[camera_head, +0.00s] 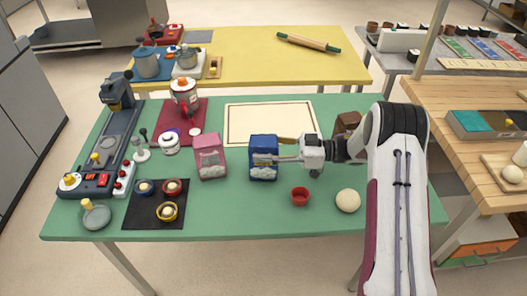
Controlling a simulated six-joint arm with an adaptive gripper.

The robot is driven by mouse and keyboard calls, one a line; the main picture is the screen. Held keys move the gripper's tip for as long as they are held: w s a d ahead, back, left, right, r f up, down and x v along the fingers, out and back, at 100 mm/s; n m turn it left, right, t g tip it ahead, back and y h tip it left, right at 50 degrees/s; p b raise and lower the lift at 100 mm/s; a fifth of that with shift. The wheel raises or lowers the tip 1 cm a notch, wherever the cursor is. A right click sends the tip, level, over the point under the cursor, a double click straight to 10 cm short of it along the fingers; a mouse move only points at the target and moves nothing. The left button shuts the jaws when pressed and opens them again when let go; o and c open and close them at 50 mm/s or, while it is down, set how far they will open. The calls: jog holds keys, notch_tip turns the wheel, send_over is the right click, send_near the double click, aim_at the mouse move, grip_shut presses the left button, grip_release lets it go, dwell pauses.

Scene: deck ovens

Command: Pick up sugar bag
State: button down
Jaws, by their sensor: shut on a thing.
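A blue bag (263,172) with a white patch on its front stands upright near the middle of the green table. My gripper (276,154) reaches it from the right and is shut on it, one pale finger lying across its front. I cannot tell whether the bag touches the table. A pink bag (210,163) of similar shape stands just left of it, apart from the gripper. A brown bag or box (347,124) is partly hidden behind my arm. No label is readable, so I cannot tell which one holds sugar.
A pale board (270,109) lies behind the blue bag. A red cup (300,197) and a dough ball (347,201) are at front right. A dark mat (133,213) with several small bowls is at front left. The green table (235,215) is clear in front of the bags.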

jog(key=shift+r, duration=4.65)
jog(key=shift+s+a, duration=0.1)
jog(key=shift+a, duration=0.35)
jog(key=w+r+m+t+h, duration=0.35)
jog(key=w+m+t, duration=0.25)
jog(key=w+t, duration=0.5)
jog(key=w+d+f+m+t+h, duration=0.2)
jog(key=w+d+m+t+h, duration=0.2)
jog(key=w+d, duration=0.7)
jog(key=shift+w+f+m+h, duration=0.4)
jog(key=shift+m+h, duration=0.9)
jog(key=shift+h, duration=0.55)
